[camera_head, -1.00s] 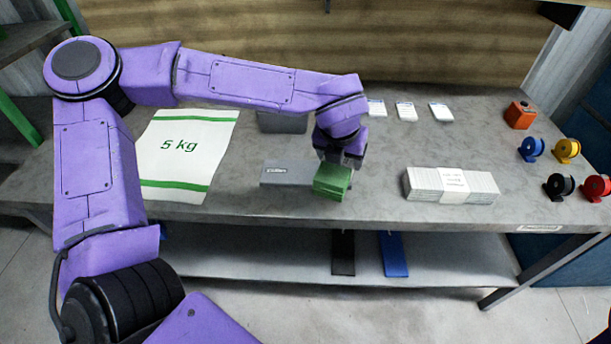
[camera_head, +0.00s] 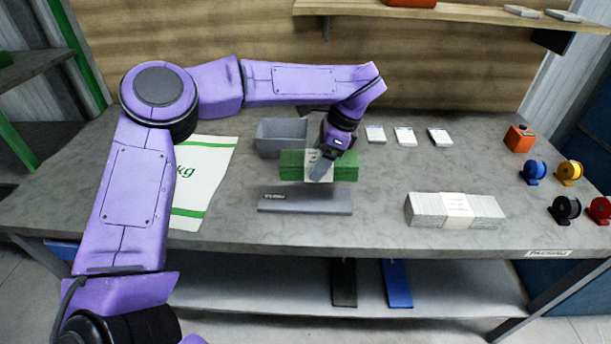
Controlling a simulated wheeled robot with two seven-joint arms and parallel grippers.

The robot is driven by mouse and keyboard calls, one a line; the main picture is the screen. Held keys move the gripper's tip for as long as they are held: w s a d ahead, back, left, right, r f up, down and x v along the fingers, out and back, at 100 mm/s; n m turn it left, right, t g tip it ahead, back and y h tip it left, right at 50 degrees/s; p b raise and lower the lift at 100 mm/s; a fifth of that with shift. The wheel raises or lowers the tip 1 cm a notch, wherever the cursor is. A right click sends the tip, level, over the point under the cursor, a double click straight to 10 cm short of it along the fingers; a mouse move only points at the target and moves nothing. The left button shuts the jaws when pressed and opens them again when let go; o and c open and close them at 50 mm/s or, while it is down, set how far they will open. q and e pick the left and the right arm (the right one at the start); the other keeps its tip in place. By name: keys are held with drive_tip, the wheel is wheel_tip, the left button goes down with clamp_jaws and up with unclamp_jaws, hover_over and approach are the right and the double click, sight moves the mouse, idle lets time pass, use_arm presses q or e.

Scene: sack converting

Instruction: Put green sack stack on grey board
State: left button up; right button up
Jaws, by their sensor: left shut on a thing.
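The green sack stack (camera_head: 345,166) has a pale band around its middle and lies lengthwise across the picture. My left gripper (camera_head: 320,166) is shut on it at the band and covers part of the band. The grey board (camera_head: 310,203) is a long flat piece with lettering on its left part, on the table. The stack shows just behind or above the board, roughly parallel to it, with a strip of grey between them in the picture. I cannot tell the exact height of the stack. My right gripper is out of view.
A grey bin (camera_head: 268,141) stands behind the stack. A white banded stack (camera_head: 455,209) lies to the right, and a white sack with green stripes (camera_head: 206,165) to the left. Small white pads (camera_head: 405,136) lie at the back; coloured reels (camera_head: 565,209) stand at the far right.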

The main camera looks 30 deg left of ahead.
use_arm(q)
drive_tip(key=a+f, duration=0.2)
drive_tip(key=w+a+f+p, duration=0.1)
drive_tip(key=a+f, duration=0.1)
drive_tip(key=f, duration=0.1)
drive_tip(key=shift+w+f, duration=0.1)
drive_tip(key=shift+f, duration=0.05)
drive_tip(key=f, duration=0.1)
drive_tip(key=f+p, duration=0.1)
drive_tip(key=shift+a+f, duration=0.2)
drive_tip(key=shift+f, duration=0.55)
drive_tip(key=o, duration=1.4)
drive_tip(key=shift+c, duration=0.2)
drive_tip(key=b+v, duration=0.2)
drive_tip(key=v, duration=1)
